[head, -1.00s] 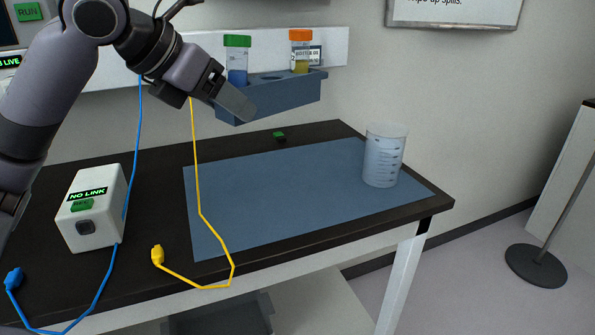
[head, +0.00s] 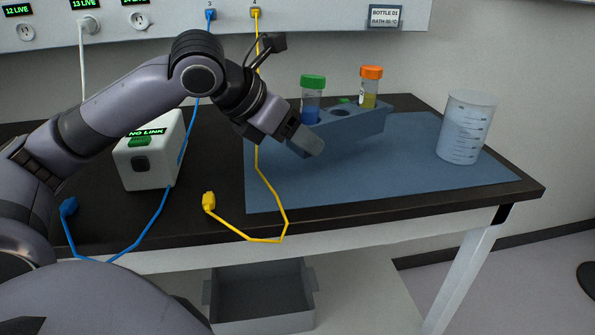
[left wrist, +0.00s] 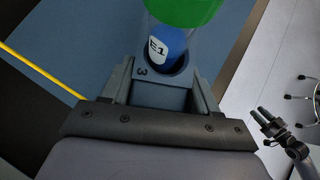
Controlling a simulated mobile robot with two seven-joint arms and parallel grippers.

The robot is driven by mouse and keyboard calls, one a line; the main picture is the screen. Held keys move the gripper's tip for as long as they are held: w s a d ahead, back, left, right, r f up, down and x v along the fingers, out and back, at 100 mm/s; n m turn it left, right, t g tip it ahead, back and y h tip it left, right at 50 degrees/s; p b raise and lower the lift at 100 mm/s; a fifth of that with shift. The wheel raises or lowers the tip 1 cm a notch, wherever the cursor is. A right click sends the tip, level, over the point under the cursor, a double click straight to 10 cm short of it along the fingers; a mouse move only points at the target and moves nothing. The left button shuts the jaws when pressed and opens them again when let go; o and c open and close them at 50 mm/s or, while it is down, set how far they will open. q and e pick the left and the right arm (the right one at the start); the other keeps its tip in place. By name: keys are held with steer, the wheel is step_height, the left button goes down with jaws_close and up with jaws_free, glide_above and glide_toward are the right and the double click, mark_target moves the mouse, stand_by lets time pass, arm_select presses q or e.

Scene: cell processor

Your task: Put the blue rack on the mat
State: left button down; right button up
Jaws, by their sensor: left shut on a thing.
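The blue rack (head: 350,127) is in the head view, held over the blue mat (head: 290,188). A shadow lies on the mat below it; I cannot tell how small the gap is. The rack carries a green-capped tube with blue contents (head: 312,100) and an orange-capped tube with yellow contents (head: 369,88), with an empty hole between them. My left gripper (head: 308,141) is shut on the rack's near left end. In the left wrist view the fingers (left wrist: 162,97) clasp the rack end, beside the tube marked E1 (left wrist: 168,47). My right gripper shows at the left wrist view's right edge (left wrist: 262,118).
A clear beaker (head: 467,127) stands on the mat's right part. A white NO LINK box (head: 150,155) stands left. A yellow cable (head: 262,239) crosses the mat's left front corner, and a blue cable (head: 150,222) lies left of it. The mat's front middle is clear.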

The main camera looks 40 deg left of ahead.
arm_select(q)
step_height(320, 180, down, 5)
steer(key=shift+r+b, duration=0.1)
steer(key=shift+b, duration=0.85)
steer(key=shift+c, duration=1.3)
jaws_free()
steer(key=shift+r, duration=0.1)
steer(key=v, duration=1.2)
